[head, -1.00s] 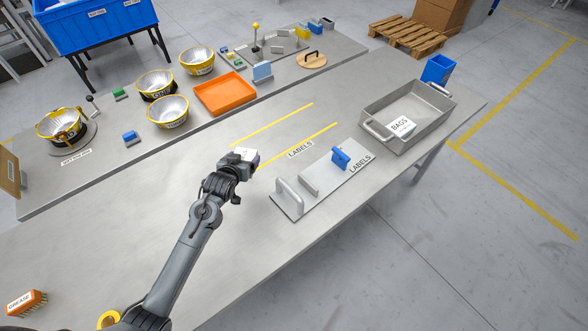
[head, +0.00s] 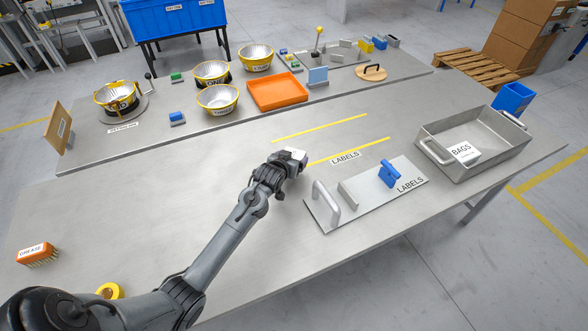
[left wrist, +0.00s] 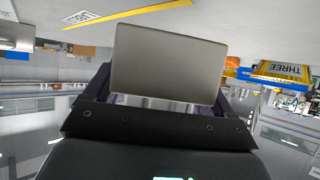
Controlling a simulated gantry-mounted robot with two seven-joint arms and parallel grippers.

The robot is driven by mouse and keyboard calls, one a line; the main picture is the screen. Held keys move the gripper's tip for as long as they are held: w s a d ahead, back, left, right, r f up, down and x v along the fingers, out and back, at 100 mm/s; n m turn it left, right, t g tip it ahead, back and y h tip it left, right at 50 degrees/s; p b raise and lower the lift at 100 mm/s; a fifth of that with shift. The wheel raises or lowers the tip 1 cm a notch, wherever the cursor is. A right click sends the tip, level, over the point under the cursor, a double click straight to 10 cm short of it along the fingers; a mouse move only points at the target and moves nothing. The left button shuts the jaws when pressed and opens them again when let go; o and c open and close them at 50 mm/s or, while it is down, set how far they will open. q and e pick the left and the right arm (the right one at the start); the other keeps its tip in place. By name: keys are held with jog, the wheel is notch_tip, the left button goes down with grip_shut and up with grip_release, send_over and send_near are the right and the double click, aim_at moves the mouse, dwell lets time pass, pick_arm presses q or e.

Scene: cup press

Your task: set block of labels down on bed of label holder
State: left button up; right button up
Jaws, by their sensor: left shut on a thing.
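The block of labels (head: 293,154) is a small white block in the jaws of my left gripper (head: 286,165), left of the label holder. In the left wrist view the block (left wrist: 168,65) shows as a large plain grey face between the fingers. My right gripper is not in view.
A grey tray with a BAGS card (head: 475,145) stands right of the holder. Yellow lines and a LABELS mark (head: 345,157) lie behind it. A GREASE brush (head: 36,254) and yellow roll (head: 110,291) sit at left. The bench between is clear.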

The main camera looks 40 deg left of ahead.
pick_arm(q)
jog(key=shift+f+b, duration=0.5)
jog(key=shift+f, duration=1.55)
jog(key=shift+w+f, duration=0.1)
jog(key=o, duration=1)
jog(key=shift+f, duration=0.1)
